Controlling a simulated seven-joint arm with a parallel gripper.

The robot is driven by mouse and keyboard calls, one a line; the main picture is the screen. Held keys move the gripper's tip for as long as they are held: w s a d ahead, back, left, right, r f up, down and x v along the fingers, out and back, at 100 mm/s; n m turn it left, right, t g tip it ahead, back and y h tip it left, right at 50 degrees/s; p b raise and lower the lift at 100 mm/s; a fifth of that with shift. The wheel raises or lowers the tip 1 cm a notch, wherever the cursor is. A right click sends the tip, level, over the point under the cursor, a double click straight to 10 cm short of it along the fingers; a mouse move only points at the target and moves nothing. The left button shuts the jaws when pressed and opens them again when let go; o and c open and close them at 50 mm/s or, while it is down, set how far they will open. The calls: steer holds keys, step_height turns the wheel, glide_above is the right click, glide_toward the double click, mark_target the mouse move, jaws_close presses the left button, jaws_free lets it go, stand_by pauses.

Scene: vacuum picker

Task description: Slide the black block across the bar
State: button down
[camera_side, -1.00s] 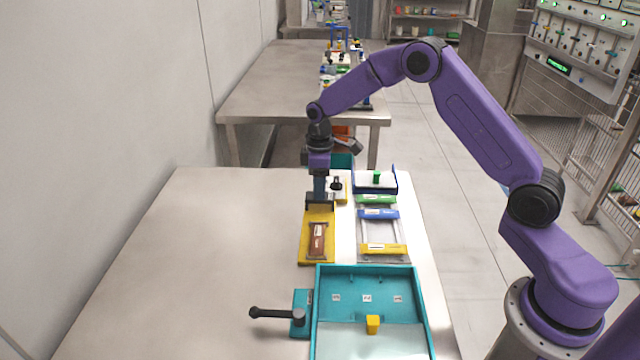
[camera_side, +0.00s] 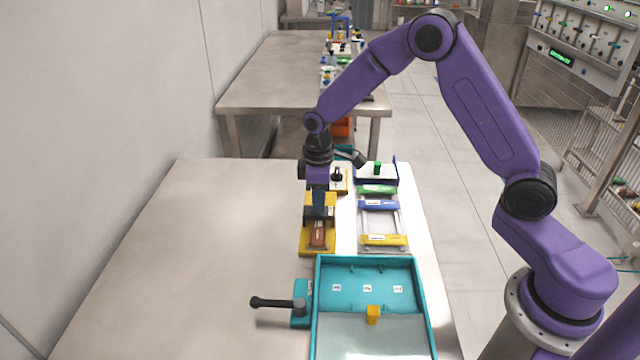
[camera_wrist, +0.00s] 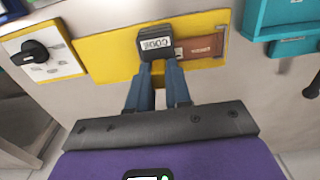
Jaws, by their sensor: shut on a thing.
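The black block (camera_wrist: 153,38) has a white label reading "CODE" in the wrist view. It sits over the yellow plate (camera_wrist: 105,60), and a brown-red bar (camera_wrist: 203,47) shows just to its right. My gripper (camera_wrist: 161,62) has its two blue fingers close together, shut on the near side of the block. In the side view my gripper (camera_side: 319,210) is low over the far part of the yellow plate (camera_side: 304,248). The near end of the brown bar (camera_side: 317,236) shows in front of it. My gripper largely hides the block there.
A teal tray (camera_side: 424,300) with a black-handled lever (camera_side: 272,304) stands in front. To the right is a rack with yellow (camera_side: 384,240), blue (camera_side: 379,204) and green (camera_side: 377,189) bars. A white panel with a black knob (camera_wrist: 34,50) lies beside the plate. The table's left side is clear.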

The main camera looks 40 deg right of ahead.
steer(key=shift+s+a, duration=1.25)
steer(key=shift+a, duration=0.05)
steer(key=c, duration=1)
jaws_free()
steer(key=shift+s+a, duration=0.1)
steer(key=shift+c, duration=0.2)
steer(key=shift+r, duration=0.15)
steer(key=shift+r, duration=0.3)
step_height(320, 180, up, 17)
steer(key=shift+f, duration=0.2)
